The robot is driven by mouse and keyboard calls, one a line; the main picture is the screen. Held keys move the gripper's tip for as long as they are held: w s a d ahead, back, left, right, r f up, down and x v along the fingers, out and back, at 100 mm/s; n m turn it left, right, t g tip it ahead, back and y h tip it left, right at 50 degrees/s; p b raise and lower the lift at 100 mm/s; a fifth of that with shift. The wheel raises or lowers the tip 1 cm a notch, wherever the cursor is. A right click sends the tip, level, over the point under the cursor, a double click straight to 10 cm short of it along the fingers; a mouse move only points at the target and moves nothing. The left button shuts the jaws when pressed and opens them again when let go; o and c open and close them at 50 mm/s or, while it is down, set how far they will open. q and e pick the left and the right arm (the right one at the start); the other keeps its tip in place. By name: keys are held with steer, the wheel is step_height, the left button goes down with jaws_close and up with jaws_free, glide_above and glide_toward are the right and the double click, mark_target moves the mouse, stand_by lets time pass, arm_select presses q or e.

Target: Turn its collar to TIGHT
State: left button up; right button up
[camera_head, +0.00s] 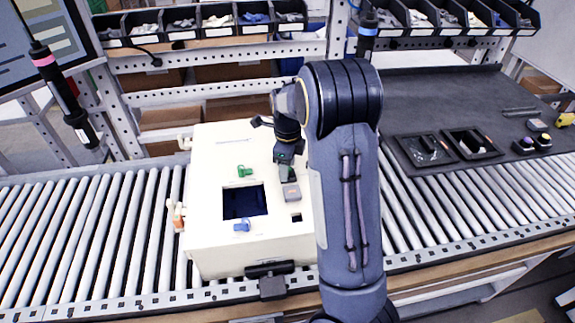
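A dark powered screwdriver with a pink band (62,90) hangs tilted at the left. Another with a blue band (367,32) hangs upright at the top, its lower end hidden behind my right arm. I cannot make out collar markings on either. My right gripper (288,170) points down over the white box's top, apart from both screwdrivers. A dark green piece and a grey block (291,193) are at its fingertips; whether it grips either is unclear. My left gripper is not in view.
The white box (215,165) sits on the roller conveyor (90,230), with a green clip (244,171) and blue clip (242,225) by its dark opening. Parts bins (220,20) line the back. A dark mat (440,90) with trays lies right.

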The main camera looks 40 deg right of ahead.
steer(key=shift+r+b, duration=0.4)
steer(key=shift+r, duration=3.5)
